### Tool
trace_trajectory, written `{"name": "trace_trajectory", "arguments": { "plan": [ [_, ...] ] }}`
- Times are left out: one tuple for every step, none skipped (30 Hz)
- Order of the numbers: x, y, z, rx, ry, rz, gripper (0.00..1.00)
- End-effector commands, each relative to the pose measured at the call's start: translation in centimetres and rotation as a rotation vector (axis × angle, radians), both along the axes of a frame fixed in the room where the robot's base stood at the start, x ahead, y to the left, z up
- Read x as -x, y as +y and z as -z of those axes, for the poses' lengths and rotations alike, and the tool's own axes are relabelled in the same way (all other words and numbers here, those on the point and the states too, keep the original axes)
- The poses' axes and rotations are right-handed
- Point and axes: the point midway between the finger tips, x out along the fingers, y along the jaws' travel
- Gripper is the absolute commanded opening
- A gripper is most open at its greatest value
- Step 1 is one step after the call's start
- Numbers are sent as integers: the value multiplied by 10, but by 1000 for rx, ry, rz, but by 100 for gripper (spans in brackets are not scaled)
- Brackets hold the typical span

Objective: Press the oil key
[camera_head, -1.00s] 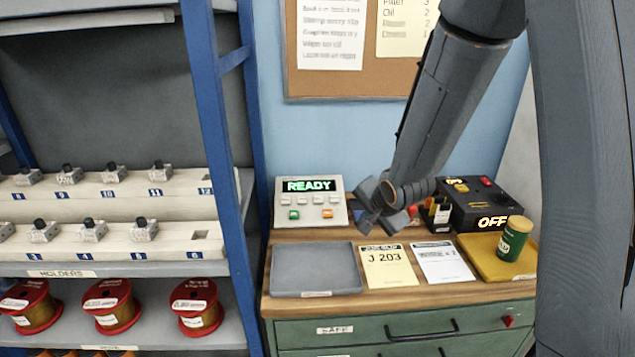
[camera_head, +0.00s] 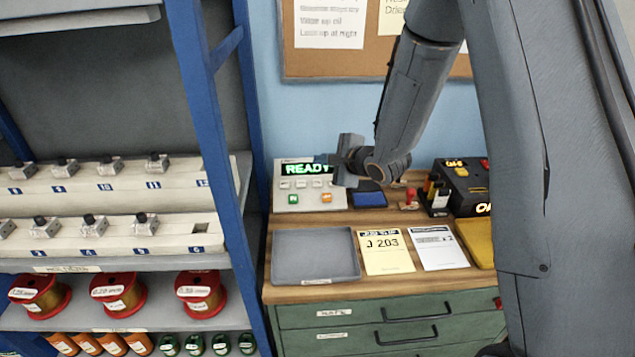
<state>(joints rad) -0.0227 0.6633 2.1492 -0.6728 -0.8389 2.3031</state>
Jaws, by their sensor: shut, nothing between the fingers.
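The key panel (camera_head: 283,178) is a pale sloped box at the back left of the bench, with a green READY display (camera_head: 303,169). Below the display is a row of small grey keys (camera_head: 285,184), with a green key (camera_head: 293,198) and an orange key (camera_head: 326,198) under them. The key labels are too small to read, so I cannot tell which is the oil key. My gripper (camera_head: 341,162) is at the panel's upper right and covers the end of the display. It is shut and empty. I cannot tell whether it touches the panel.
A grey tray (camera_head: 318,279), two paper slips (camera_head: 386,252) and a yellow tray (camera_head: 477,240) lie on the bench. A blue pad (camera_head: 369,199) and a black box (camera_head: 466,187) stand right of the panel. A blue-framed shelf (camera_head: 205,110) stands at left. My arm hides the bench's right side.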

Motion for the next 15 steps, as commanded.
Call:
{"name": "trace_trajectory", "arguments": {
  "plan": [
    [-1, 0, 2, 1, 0, 1, 0],
    [-1, 0, 2, 1, 0, 1, 0],
    [-2, -1, 4, 1, 0, 1, 0],
    [-2, -1, 5, 1, 0, 2, 0],
    [-3, -1, 7, 1, 0, 2, 0],
    [-4, -1, 9, 1, 0, 2, 0],
    [-5, -1, 12, 1, 0, 2, 0],
    [-5, -1, 14, 1, 0, 2, 0],
    [-7, -1, 17, 1, 0, 2, 0],
    [-8, -1, 20, 1, 0, 2, 0],
    [-9, -1, 23, 2, -1, 2, 0],
    [-11, -1, 26, 2, -1, 2, 0],
    [-12, -1, 29, 2, -1, 2, 0],
    [-13, -1, 32, 2, -1, 2, 0],
    [-15, -1, 36, 2, -1, 2, 0]
  ]
}}
